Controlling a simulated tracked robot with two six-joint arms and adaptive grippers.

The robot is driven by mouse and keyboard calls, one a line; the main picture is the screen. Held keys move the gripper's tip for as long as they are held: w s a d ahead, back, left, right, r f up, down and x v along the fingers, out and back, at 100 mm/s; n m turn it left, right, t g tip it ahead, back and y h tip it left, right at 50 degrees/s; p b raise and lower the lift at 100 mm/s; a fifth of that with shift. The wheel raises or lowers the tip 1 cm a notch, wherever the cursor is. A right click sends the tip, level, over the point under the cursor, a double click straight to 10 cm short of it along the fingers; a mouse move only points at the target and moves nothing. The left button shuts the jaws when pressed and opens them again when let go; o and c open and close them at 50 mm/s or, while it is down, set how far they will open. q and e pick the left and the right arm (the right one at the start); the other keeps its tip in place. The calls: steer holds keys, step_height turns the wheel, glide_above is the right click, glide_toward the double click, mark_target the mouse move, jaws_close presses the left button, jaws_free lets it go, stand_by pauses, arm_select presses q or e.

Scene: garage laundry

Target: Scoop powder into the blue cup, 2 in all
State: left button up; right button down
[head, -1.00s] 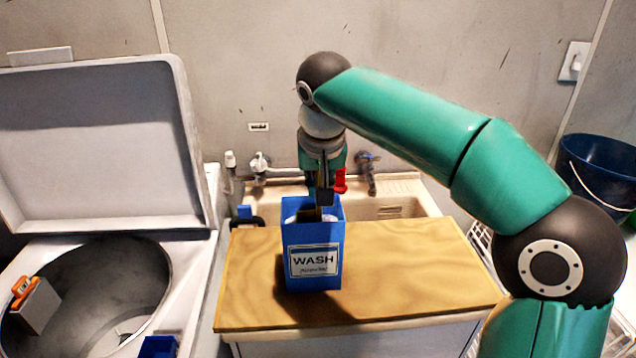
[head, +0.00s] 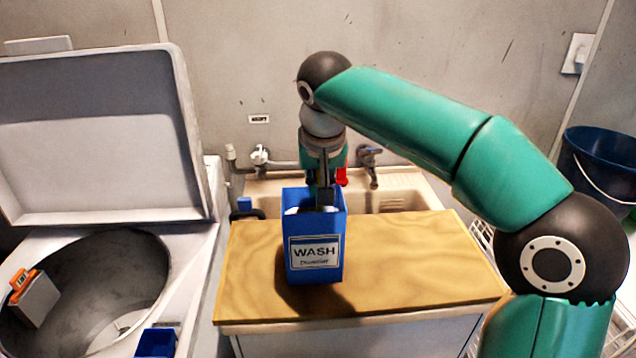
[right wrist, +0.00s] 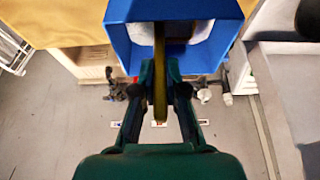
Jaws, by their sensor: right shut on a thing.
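The open blue box labelled WASH (head: 315,262) stands upright on the wooden top; its opening also shows in the right wrist view (right wrist: 125,42). Pale powder (right wrist: 185,52) shows inside it. My right gripper (head: 325,200) points down at the box's mouth and is shut on a thin brownish handle (right wrist: 160,85), seen edge-on in the right wrist view. The handle's far end goes into the box; any scoop bowl is hidden. A small open blue container (head: 157,342), likely the blue cup, is at the lower left by the washer drum. My left gripper is out of view.
An open-lidded washer (head: 100,150) is at the left, with an orange and grey box (head: 36,300) in its drum. A sink (head: 400,195) with taps is behind the wooden top (head: 420,265). A dark blue bucket (head: 600,160) is at the right. The wooden top's right part is clear.

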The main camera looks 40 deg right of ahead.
steer(key=shift+f+b, duration=0.7)
steer(key=shift+f, duration=0.3)
steer(key=shift+r, duration=0.1)
stand_by(0.5)
step_height(320, 180, up, 14)
steer(key=p, duration=1.3)
steer(key=shift+p, duration=0.35)
